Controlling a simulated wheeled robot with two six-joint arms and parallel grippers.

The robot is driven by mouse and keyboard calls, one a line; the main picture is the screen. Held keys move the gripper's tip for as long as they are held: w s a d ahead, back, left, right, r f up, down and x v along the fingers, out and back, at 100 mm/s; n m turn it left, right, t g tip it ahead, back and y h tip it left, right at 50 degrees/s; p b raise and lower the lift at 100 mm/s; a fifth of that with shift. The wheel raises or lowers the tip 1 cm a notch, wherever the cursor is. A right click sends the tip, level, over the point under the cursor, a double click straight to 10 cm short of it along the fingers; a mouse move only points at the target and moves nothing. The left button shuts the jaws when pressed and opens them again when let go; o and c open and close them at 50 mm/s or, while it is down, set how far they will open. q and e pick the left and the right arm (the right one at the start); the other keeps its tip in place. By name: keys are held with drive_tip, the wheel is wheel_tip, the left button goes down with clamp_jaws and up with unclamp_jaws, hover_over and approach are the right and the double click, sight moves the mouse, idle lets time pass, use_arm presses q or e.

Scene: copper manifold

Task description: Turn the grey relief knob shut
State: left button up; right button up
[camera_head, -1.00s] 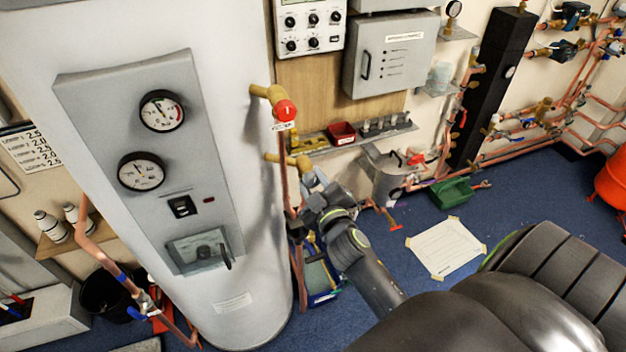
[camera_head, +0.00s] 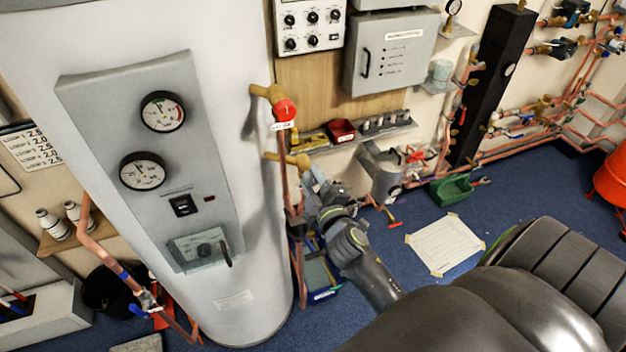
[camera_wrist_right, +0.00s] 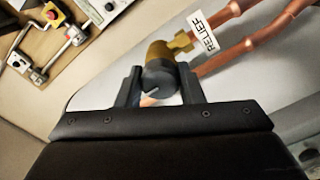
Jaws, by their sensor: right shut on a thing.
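The grey relief knob (camera_wrist_right: 158,78) is a dark round cap with a pale pointer line on its face. It sits on the end of a brass valve (camera_wrist_right: 178,48) beside a white RELIEF tag (camera_wrist_right: 203,34). My right gripper (camera_wrist_right: 160,92) is shut on the knob, with one finger on each side. In the head view my right gripper (camera_head: 311,178) is at the lower brass fitting (camera_head: 287,159) on the tank's right side, and it hides the knob there. My left gripper is not in view.
The white tank (camera_head: 240,270) with its gauge panel stands left of the gripper. A red-capped valve (camera_head: 286,109) is just above, and copper pipes run beside it. A shelf (camera_head: 370,133) with a red bin is behind.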

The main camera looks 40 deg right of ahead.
drive_tip(key=o, duration=1)
drive_tip(key=v, duration=1.7)
drive_tip(key=shift+s+a+b, duration=0.2)
drive_tip(key=shift+b, duration=0.1)
drive_tip(key=shift+f, duration=0.1)
